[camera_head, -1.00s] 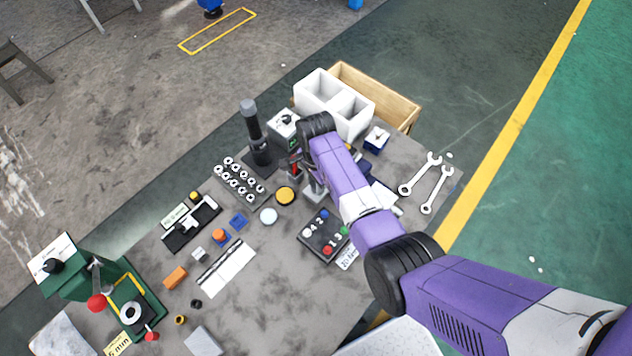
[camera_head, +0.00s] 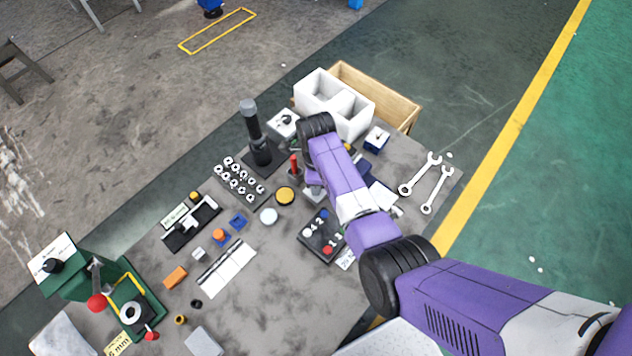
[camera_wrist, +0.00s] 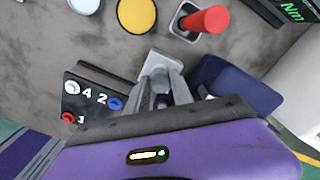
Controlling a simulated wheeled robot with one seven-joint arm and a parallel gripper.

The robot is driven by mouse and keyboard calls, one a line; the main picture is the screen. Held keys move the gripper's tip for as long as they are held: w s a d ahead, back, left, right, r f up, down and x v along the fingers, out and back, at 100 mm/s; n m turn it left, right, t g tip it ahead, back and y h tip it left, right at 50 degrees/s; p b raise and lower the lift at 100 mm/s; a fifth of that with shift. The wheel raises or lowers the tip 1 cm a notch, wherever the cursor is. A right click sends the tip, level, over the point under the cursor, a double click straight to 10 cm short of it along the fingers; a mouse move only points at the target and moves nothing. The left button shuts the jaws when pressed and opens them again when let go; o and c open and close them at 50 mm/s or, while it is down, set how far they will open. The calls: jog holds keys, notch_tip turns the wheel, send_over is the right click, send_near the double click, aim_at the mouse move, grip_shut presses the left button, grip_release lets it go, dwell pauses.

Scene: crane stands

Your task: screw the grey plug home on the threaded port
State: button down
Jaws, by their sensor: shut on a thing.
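In the wrist view my gripper (camera_wrist: 163,92) points down, its two grey fingers shut around the grey plug (camera_wrist: 159,77). The plug's round top shows between the fingertips. It is over a pale grey block (camera_wrist: 165,58), which seems to be the base of the threaded port. The thread itself is hidden below the plug and fingers, so I cannot tell how deep the plug sits. In the head view my arm covers the fingers and plug; a grey part of the block (camera_head: 313,193) shows beside the arm.
A red-handled tool (camera_wrist: 205,20) stands in a small holder close by. A black numbered button box (camera_wrist: 92,98) is left of the gripper and a dark blue block (camera_wrist: 235,85) right. White bins (camera_head: 335,100) stand behind; two wrenches (camera_head: 420,175) lie to the right.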

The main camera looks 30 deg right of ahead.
jog(key=m, duration=0.3)
jog(key=c, duration=1)
grip_release()
jog(key=shift+c, duration=0.9)
jog(key=shift+n, duration=0.3)
